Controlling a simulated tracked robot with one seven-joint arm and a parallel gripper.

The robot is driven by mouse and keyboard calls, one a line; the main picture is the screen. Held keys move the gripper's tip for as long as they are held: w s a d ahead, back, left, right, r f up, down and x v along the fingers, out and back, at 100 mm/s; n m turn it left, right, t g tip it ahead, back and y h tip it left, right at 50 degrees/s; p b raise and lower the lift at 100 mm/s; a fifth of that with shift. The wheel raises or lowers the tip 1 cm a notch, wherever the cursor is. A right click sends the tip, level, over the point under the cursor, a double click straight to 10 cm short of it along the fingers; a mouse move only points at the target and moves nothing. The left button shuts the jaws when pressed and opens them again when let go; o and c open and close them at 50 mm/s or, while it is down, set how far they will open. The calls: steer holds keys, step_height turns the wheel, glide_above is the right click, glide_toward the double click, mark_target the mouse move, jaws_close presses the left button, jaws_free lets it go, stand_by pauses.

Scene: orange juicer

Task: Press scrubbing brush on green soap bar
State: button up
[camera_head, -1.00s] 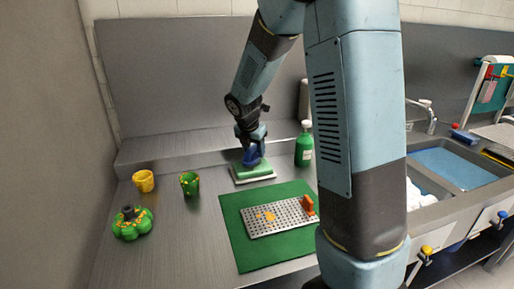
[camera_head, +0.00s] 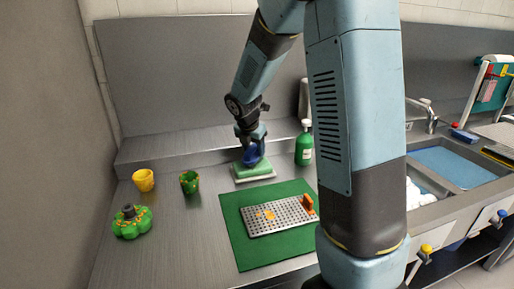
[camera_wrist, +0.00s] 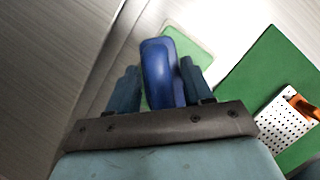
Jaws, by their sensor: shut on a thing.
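My gripper (camera_head: 250,137) is shut on a blue scrubbing brush (camera_head: 253,156), which hangs below the fingers. In the wrist view the brush (camera_wrist: 160,72) shows as a blue handle between my fingers. The green soap bar (camera_head: 256,171) lies flat on a white dish (camera_head: 267,179) on the counter, right under the brush. The soap also shows in the wrist view (camera_wrist: 188,42), partly hidden behind the brush. The brush is over the soap; whether its bristles touch the soap I cannot tell.
A green mat (camera_head: 239,236) bears a perforated tray (camera_head: 262,221) with orange bits. A green pump bottle (camera_head: 304,147) stands right of the soap. A green cup (camera_head: 189,182), a yellow cup (camera_head: 143,180) and a green juicer-like piece (camera_head: 131,222) stand left. A sink (camera_head: 452,165) is at right.

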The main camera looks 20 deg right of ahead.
mark_target(253, 146)
steer(key=shift+r, duration=3.45)
steer(key=shift+w+a, duration=0.1)
